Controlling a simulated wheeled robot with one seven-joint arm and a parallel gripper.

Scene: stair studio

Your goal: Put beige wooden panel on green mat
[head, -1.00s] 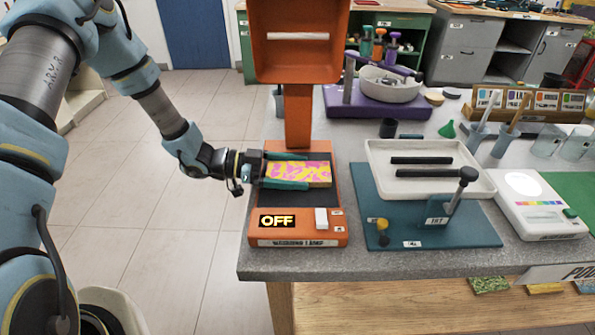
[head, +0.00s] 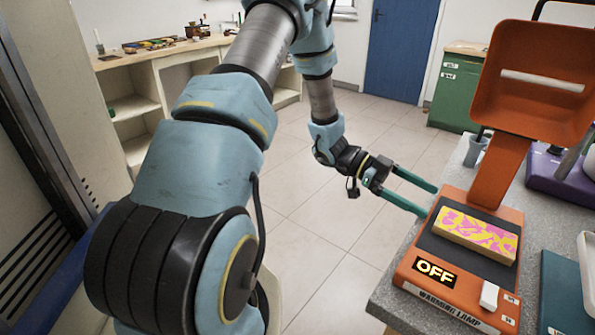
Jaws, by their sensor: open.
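A beige wooden panel with a pink and yellow pattern on top (head: 476,234) lies on the dark plate of the orange warming lamp (head: 455,285). The lamp's display reads OFF. My gripper (head: 431,201) is open and empty, to the left of the panel. Its two teal fingers point at the lamp's left edge and are apart from the panel. The green mat is out of view now.
The lamp's orange hood (head: 530,85) rises above and behind the panel. A teal board (head: 562,290) and a purple stand (head: 560,175) are at the right. The grey worktop (head: 395,285) ends left of the lamp, with open floor beyond.

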